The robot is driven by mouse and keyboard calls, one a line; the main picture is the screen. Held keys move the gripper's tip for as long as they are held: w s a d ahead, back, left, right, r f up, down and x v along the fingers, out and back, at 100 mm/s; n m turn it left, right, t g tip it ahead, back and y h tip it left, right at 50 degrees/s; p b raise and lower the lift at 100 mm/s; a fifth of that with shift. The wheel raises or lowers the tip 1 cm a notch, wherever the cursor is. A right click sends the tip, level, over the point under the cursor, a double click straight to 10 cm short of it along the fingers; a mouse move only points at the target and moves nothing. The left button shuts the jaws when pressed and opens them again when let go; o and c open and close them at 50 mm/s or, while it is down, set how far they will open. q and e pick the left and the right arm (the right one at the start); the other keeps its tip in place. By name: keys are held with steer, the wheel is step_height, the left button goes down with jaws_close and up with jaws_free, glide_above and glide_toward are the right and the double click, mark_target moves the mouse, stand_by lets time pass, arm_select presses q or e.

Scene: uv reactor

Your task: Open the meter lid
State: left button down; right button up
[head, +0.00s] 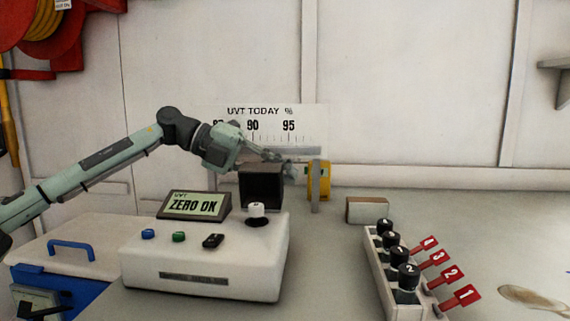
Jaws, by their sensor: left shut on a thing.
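The meter (200,261) is a white box on the bench with a tilted display (194,205) reading "ZERO OK". Its dark lid (262,187) stands raised at the back right, behind a round well that holds a white-capped vial (257,210). My left gripper (284,167) reaches in from the left over the top of the lid and is shut on it near its upper right edge. The exact finger contact is small and hard to see. My right gripper is not in view.
Blue, green and black buttons (213,241) sit on the meter's front. A rack of black-capped vials (373,271) with numbered red tags stands at right. A blue-handled box (72,250) is at left. The bench's far right is mostly clear.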

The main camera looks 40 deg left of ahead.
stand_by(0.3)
arm_select(q)
steer(key=c, duration=1.6)
jaws_free()
steer(key=shift+o, duration=0.2)
steer(key=shift+a, duration=0.1)
steer(key=v, duration=1.2)
